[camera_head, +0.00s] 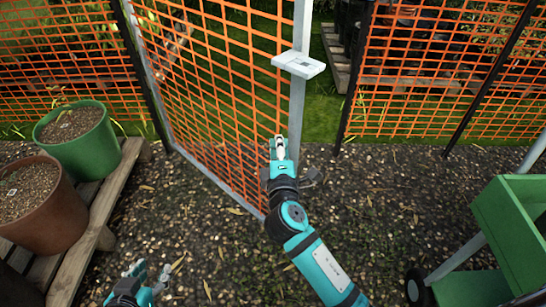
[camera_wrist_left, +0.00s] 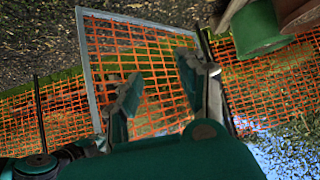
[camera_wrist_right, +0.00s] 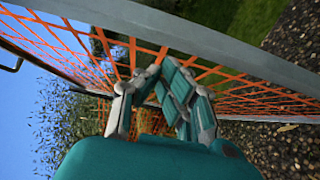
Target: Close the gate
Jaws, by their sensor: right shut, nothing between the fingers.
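The gate (camera_head: 215,85) is a grey metal frame with orange mesh. It stands ajar, angled toward me, its left side by the dark post. Its free upright (camera_head: 299,105) carries a white latch plate (camera_head: 298,64). A gap separates this upright from the right post (camera_head: 352,95). My right gripper (camera_head: 279,146) is shut and empty, low beside the free upright; I cannot tell whether it touches. The right wrist view shows its closed fingers (camera_wrist_right: 160,78) close to the mesh and frame. My left gripper (camera_head: 140,272) is low at bottom left, open and empty (camera_wrist_left: 158,72).
Green pot (camera_head: 85,150) and brown pot (camera_head: 40,205) stand on a wooden pallet (camera_head: 100,215) at left. A green cart (camera_head: 510,225) stands at right. Orange mesh fencing (camera_head: 430,70) continues on both sides. The gravel between pallet and cart is clear.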

